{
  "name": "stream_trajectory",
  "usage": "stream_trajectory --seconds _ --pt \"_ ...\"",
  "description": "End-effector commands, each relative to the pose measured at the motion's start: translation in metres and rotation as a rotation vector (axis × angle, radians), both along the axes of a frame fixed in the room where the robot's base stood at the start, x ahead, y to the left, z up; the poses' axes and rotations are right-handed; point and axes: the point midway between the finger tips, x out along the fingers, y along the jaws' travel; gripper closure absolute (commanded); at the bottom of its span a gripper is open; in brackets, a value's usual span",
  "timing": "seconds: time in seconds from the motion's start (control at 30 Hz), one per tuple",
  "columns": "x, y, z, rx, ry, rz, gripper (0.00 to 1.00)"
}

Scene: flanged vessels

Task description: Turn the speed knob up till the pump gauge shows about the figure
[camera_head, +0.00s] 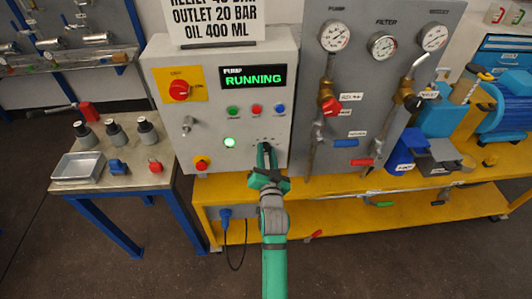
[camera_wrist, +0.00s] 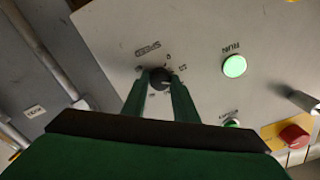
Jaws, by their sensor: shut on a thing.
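The speed knob (camera_wrist: 160,77) is a small black dial on the grey control box (camera_head: 212,132), with a SPEED label beside it in the wrist view. My gripper (camera_head: 265,148) is at the knob, its two green fingers shut on it from either side; it also shows in the wrist view (camera_wrist: 161,80). In the head view my fingers hide the knob. The pump gauge (camera_head: 334,36) is a round white dial at the top of the grey panel, under a PUMP label. Its needle is too small to read surely.
A green lamp (camera_head: 229,142) glows left of my gripper. Valves and pipes (camera_head: 330,105) stand to the right. A sign (camera_head: 213,20) above lists pressures, partly cut off.

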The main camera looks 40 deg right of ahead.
Motion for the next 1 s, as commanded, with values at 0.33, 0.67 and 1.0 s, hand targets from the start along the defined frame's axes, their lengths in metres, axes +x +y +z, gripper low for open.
stream_trajectory --seconds 0.33,0.67,1.0 --pt "-0.0003 -0.0003 -0.0008 0.045 -0.026 0.000 0.96" --pt "-0.0009 -0.0008 -0.0012 0.046 -0.026 -0.001 0.69" --pt "-0.0004 0.0001 -0.0004 0.045 -0.026 0.001 0.55"
